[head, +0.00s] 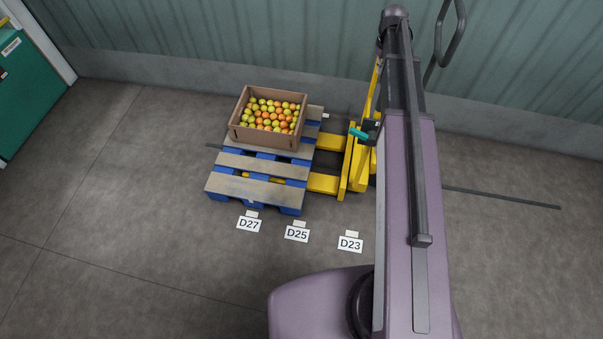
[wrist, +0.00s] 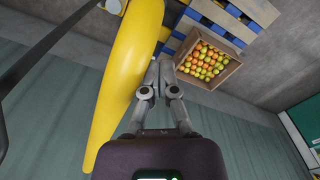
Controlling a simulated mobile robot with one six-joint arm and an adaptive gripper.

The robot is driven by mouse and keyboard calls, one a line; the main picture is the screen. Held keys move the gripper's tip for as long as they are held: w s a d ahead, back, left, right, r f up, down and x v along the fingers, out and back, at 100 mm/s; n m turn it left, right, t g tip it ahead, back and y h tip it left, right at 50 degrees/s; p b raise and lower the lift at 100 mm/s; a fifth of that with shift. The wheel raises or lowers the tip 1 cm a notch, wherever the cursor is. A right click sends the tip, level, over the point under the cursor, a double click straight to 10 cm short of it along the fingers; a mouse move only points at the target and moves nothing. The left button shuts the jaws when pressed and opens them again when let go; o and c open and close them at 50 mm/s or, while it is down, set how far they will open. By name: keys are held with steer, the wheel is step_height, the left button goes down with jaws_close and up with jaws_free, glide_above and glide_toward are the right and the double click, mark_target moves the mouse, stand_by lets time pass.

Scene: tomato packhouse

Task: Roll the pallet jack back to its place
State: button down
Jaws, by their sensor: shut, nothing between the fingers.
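The yellow pallet jack (head: 357,172) stands by the wall in the head view, partly hidden behind my arm. Its forks (head: 324,183) reach into a blue pallet (head: 232,184) with wooden slats. Its dark looped handle (head: 452,42) shows at the top right. In the wrist view its curved yellow body (wrist: 127,75) fills the left-centre, close beside my gripper (wrist: 163,62). The fingers are shut and empty. I cannot tell whether they touch the yellow body. In the head view my fingers cannot be made out.
A corrugated wall (head: 230,40) closes the back. Floor is clear at left and right.

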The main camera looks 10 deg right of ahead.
stand_by(0.3)
steer(key=s+d, duration=0.2)
steer(key=d, duration=0.5)
steer(key=s+d, duration=0.3)
steer(key=d, duration=0.5)
stand_by(0.4)
steer(key=shift+d, duration=0.1)
steer(key=s+d, duration=0.2)
steer(key=d, duration=0.5)
steer(key=s+d, duration=0.3)
steer(key=d, duration=0.5)
stand_by(0.6)
steer(key=shift+d, duration=0.15)
steer(key=s+d, duration=0.2)
steer(key=d, duration=0.5)
steer(key=s+d, duration=0.3)
steer(key=d, duration=0.5)
stand_by(0.4)
steer(key=shift+d, duration=0.1)
